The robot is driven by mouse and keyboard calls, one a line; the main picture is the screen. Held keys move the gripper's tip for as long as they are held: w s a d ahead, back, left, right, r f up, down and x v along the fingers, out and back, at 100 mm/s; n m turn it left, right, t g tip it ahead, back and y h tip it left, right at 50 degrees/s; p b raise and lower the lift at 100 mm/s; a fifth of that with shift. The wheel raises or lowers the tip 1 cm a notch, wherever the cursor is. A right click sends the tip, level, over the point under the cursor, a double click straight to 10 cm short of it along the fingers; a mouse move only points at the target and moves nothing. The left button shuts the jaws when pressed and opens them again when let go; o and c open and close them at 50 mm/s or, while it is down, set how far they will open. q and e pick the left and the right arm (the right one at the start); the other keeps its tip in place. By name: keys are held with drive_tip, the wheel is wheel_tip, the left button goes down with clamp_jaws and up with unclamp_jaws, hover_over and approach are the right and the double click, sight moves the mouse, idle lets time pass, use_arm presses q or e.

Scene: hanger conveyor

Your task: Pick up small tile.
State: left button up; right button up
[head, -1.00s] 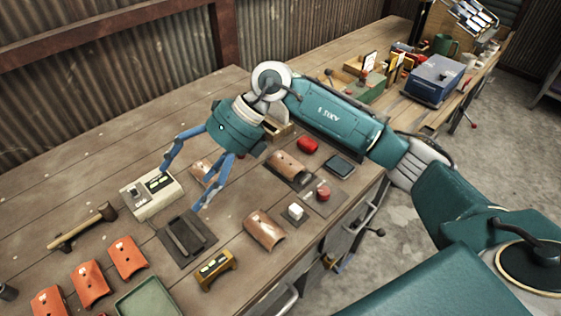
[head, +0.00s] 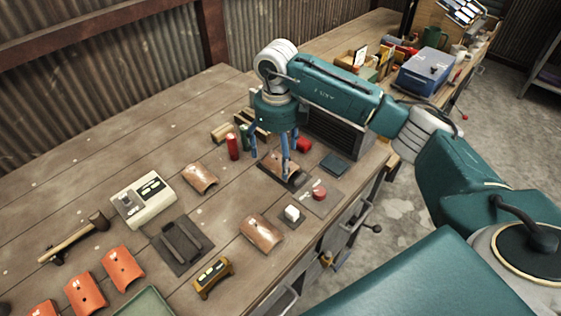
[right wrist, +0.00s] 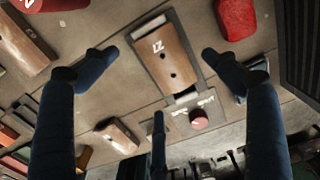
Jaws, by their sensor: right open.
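Several brown curved tiles lie on the bench, and I cannot tell for sure which is the small tile. One brown tile (head: 272,161) lies on a dark pad beneath my right gripper (head: 269,166). Another brown tile (head: 200,178) lies to the left, and a third (head: 261,233) nearer the front. My left gripper is not in view.
A red cylinder (head: 233,147) stands left of the gripper, and a red object (head: 304,145) lies just right of it. Orange tiles (head: 122,268) and a pale meter (head: 143,200) are at left.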

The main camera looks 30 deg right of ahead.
sight(277, 165)
drive_tip(key=shift+f+p, duration=0.4)
drive_tip(key=shift+f, duration=1.35)
drive_tip(key=c, duration=1.3)
drive_tip(key=shift+w+r, duration=0.1)
drive_tip(key=shift+r, duration=0.05)
